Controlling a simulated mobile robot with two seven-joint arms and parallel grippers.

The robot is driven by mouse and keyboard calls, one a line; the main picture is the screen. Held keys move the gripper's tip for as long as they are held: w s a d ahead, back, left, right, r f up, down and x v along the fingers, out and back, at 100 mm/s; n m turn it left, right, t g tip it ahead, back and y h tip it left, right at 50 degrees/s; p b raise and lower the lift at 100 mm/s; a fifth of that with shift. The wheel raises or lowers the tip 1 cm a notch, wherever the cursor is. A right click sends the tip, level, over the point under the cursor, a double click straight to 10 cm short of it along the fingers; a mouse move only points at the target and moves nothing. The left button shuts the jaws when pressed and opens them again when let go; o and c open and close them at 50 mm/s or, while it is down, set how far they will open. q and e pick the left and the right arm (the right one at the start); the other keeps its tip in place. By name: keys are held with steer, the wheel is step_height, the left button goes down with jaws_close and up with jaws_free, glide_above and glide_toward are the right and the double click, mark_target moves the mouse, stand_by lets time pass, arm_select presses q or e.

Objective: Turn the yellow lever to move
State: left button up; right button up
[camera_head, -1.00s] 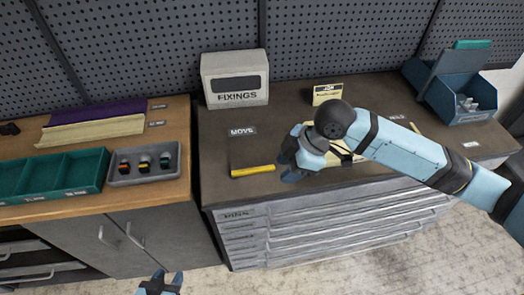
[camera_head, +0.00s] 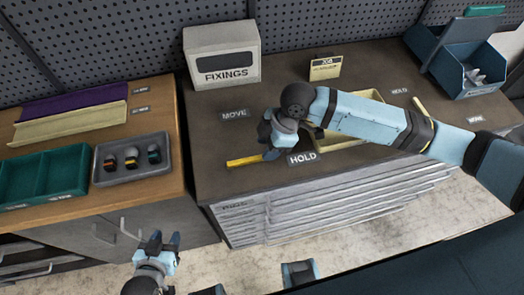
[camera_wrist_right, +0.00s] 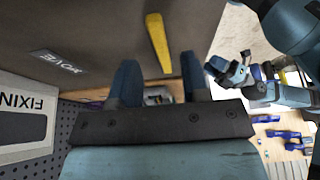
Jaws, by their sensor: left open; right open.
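The yellow lever (camera_head: 243,161) lies low over the dark bench top, below the MOVE label (camera_head: 234,114) in the head view. My right gripper (camera_head: 268,146) is open at the lever's right end and partly covers it. In the right wrist view, the lever (camera_wrist_right: 157,40) shows ahead of the open right fingers (camera_wrist_right: 160,78), its near end between the fingertips in the picture. I cannot tell if they touch. My left gripper (camera_head: 164,243) is open and empty, away from the lever at the bottom of the head view. It also shows in the right wrist view (camera_wrist_right: 228,68).
A grey FIXINGS box (camera_head: 222,55) stands behind the lever. A HOLD label (camera_head: 302,158) and a yellow-rimmed tray (camera_head: 350,144) are beside my right arm. A blue bin (camera_head: 470,60) stands at the back right. The left bench holds a grey tray (camera_head: 108,178) and a green tray (camera_head: 20,185).

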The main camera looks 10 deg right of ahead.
mark_target(250, 160)
steer(key=shift+x, duration=1.95)
jaws_close()
